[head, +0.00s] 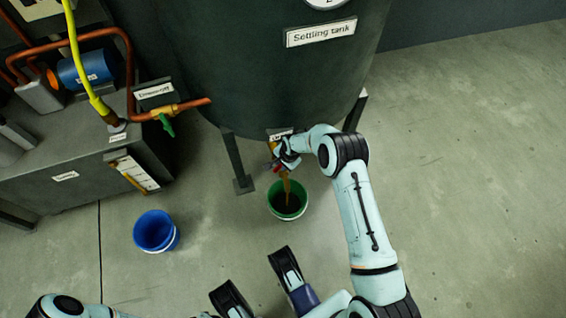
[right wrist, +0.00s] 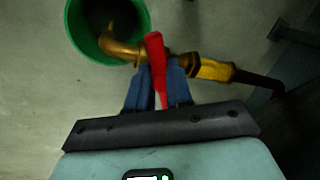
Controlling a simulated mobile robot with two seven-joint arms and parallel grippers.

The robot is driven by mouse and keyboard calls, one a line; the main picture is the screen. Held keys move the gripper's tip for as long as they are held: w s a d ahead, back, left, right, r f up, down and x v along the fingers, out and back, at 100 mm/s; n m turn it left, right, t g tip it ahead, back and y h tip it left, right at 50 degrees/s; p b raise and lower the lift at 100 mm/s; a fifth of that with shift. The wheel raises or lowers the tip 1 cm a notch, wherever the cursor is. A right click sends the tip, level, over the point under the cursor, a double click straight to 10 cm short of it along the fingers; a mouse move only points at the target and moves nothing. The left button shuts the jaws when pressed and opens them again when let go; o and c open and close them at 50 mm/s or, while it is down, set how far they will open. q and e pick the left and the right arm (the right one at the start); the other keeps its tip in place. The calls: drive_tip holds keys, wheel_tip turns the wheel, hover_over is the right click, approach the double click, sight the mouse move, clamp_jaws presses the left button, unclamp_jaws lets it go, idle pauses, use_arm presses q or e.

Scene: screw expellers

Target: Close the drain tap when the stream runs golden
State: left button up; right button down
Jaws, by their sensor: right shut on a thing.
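The drain tap's red handle (right wrist: 156,68) stands between the blue fingers of my right gripper (right wrist: 158,88) in the right wrist view, and the gripper is shut on it. In the head view my right gripper (head: 280,160) is at the foot of the settling tank (head: 265,80). The brass tap (right wrist: 212,68) shows beside the fingers. A brownish-amber stream (head: 287,186) falls from the tap into a green bucket (head: 300,207). The liquid inside the bucket is dark.
A blue bucket (head: 155,230) stands on the floor to the left. A grey machine with copper pipes (head: 115,32) and a green-handled valve (head: 167,124) is at the left. Tank legs (head: 236,162) stand near the tap. The floor at the right is clear.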

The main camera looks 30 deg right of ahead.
drive_tip(key=m, duration=0.2)
drive_tip(key=shift+w+a+r+m+h, duration=0.1)
drive_tip(key=shift+w+a+m+h, duration=0.15)
drive_tip(key=shift+m+h, duration=0.05)
drive_tip(key=shift+w+m+h, duration=0.1)
drive_tip(key=shift+m+h, duration=0.2)
drive_tip(key=shift+m, duration=0.6)
use_arm(q)
drive_tip(key=shift+w+r, duration=0.25)
drive_tip(key=shift+w, duration=0.2)
use_arm(e)
drive_tip(key=shift+m, duration=0.6)
drive_tip(key=shift+w, duration=0.1)
drive_tip(key=c, duration=1.1)
unclamp_jaws()
drive_tip(key=shift+d, duration=0.1)
